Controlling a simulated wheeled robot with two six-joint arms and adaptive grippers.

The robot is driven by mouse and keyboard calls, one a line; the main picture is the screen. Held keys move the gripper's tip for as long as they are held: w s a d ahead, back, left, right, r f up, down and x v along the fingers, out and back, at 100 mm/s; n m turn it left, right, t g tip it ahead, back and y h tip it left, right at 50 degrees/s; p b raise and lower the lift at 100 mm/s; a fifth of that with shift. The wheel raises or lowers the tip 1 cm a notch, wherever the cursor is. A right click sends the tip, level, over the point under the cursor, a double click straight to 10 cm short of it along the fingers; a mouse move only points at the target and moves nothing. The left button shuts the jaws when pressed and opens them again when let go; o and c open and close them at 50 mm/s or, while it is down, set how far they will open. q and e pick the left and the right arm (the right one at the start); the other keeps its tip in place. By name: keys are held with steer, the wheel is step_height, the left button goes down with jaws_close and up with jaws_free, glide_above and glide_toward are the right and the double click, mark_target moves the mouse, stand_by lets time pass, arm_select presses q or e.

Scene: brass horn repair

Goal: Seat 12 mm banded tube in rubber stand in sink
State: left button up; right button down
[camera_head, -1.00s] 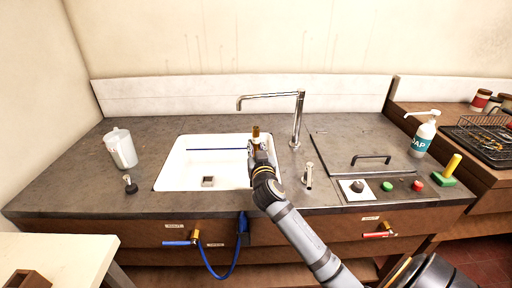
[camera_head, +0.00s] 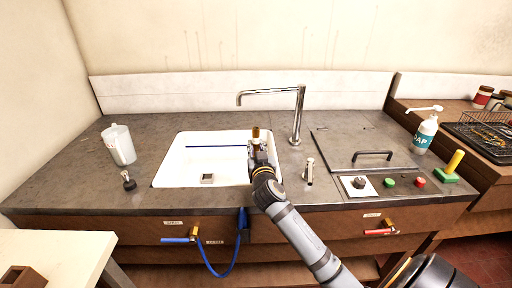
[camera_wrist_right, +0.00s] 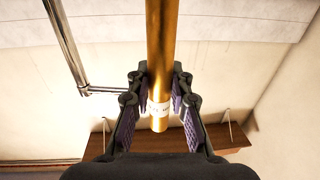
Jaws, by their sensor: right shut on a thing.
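My right gripper (camera_head: 257,147) is shut on an upright brass tube (camera_head: 255,132) over the right side of the white sink (camera_head: 168,172). A small grey square block with a dark top, seemingly the rubber stand (camera_head: 207,179), sits on the sink floor, left of the gripper and apart from the tube. My left gripper is not in view.
A chrome faucet (camera_head: 299,112) arches behind the gripper, and a short metal post (camera_head: 309,171) stands to its right. A clear jug (camera_head: 121,146) and a small dark-based fitting (camera_head: 129,181) stand left of the sink. A blue hose (camera_head: 240,228) hangs at the front.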

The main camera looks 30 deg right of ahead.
steer(key=c, duration=1.1)
jaws_free()
steer(key=shift+f, duration=0.1)
steer(key=shift+c, duration=0.2)
steer(key=shift+s, duration=0.1)
steer(key=v, duration=1.2)
steer(key=shift+a, duration=0.1)
